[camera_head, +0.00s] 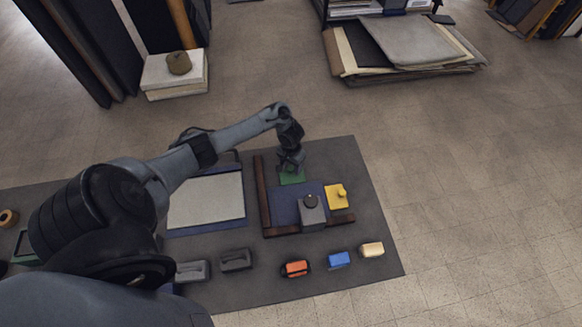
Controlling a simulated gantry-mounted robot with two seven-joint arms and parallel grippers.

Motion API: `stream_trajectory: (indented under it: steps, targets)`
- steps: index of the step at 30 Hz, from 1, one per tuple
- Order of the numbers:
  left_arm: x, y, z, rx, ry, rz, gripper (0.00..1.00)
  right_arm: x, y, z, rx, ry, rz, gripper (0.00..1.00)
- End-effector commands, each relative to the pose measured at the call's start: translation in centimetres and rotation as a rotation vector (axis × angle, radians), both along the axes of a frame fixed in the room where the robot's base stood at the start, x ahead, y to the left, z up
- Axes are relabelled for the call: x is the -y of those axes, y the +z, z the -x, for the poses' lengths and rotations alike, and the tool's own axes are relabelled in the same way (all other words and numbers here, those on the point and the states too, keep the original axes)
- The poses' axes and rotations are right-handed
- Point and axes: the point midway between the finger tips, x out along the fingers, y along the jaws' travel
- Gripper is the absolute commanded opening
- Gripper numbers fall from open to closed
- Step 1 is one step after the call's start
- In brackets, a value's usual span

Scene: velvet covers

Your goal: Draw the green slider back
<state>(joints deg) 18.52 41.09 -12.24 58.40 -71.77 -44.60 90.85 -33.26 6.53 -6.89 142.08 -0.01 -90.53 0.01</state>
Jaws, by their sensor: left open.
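The green slider (293,178) lies near the far edge of the dark table, at the top of a blue panel (286,206). My left gripper (291,166) is open and points down right over the green slider. It covers part of the slider, and I cannot tell whether the fingers touch it. A grey slider with a dark round knob (312,215) and a yellow slider with a knob (337,197) stand nearer and to the right. My right gripper is not in view.
Brown rails (264,195) run along the left and near sides of the panel. A white-faced board (206,198) lies to the left under my arm. An orange block (295,268), a blue block (339,259) and a cream block (372,249) sit along the near side.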

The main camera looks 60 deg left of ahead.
Motion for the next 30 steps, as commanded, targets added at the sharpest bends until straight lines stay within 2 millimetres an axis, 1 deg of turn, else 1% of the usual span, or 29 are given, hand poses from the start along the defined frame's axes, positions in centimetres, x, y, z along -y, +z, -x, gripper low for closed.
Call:
stream_trajectory:
  steps: [3, 12, 23, 30]
  targets:
    - [0.00, -0.55, -0.02, 0.001, 0.001, 0.000, 0.56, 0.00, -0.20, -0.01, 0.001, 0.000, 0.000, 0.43]
    - [-0.01, -0.62, -0.02, 0.001, 0.000, 0.000, 0.56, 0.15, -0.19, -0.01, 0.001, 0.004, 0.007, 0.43]
    - [-0.03, -0.61, -0.01, 0.000, 0.000, -0.001, 0.01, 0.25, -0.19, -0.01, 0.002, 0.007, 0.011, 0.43]
    - [-0.21, -0.60, 0.07, 0.000, 0.002, -0.001, 0.00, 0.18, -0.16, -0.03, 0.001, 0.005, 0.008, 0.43]
